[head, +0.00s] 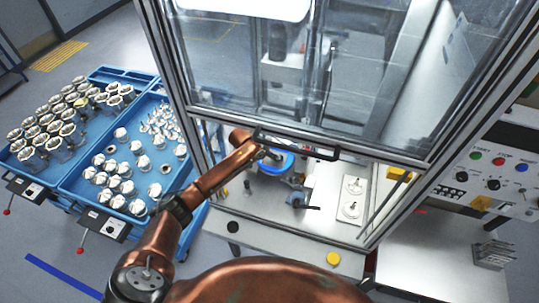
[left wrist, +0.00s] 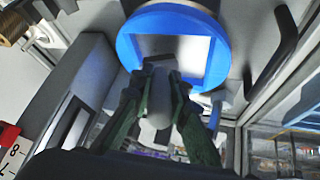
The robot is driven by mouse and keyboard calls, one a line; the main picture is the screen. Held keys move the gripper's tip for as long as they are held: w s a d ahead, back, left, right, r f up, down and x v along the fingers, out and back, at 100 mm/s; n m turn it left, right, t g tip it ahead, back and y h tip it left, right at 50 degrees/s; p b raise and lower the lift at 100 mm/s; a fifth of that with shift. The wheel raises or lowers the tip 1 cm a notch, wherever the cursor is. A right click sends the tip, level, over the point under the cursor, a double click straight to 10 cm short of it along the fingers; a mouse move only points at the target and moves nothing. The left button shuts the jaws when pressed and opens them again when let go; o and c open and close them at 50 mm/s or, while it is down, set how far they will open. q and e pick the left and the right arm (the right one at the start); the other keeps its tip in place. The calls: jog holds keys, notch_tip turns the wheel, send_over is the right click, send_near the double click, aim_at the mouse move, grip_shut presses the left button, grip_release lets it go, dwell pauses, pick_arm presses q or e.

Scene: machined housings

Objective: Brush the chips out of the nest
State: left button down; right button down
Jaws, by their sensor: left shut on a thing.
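The nest (head: 277,164) is a blue ring inside the machine's open front. In the left wrist view the blue ring (left wrist: 133,33) surrounds a squarish pale opening. My left arm reaches in under the raised door, and my left gripper (head: 268,153) is at the ring. In the left wrist view the dark fingers of my left gripper (left wrist: 160,92) are closed on a grey rounded handle, apparently the brush (left wrist: 156,128). Its far end lies in front of the opening; whether it touches the nest is unclear. I cannot make out chips. My right gripper is not in view.
The glazed machine door (head: 300,128) with a black handle hangs just above my left arm. A pale plate (head: 352,186) with two fittings lies right of the nest. Blue trolleys (head: 75,190) with several metal parts stand at left. A control panel (head: 497,172) is at right.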

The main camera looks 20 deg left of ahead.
pick_arm(q)
jog(key=shift+a, duration=2.05)
jog(key=shift+d, duration=2.25)
jog(key=shift+s+a, duration=0.3)
jog(key=shift+a, duration=0.45)
jog(key=shift+s+a, duration=0.3)
jog(key=shift+a, duration=0.5)
jog(key=shift+s+a, duration=0.3)
jog(key=shift+a, duration=0.45)
jog(key=shift+d, duration=2.2)
jog(key=shift+a, duration=2.15)
jog(key=shift+d, duration=0.15)
jog(key=shift+s+d, duration=0.1)
jog(key=shift+d, duration=1.95)
jog(key=shift+a+r, duration=0.1)
jog(key=shift+a, duration=2.15)
jog(key=shift+d, duration=2.25)
jog(key=shift+r, duration=2.95)
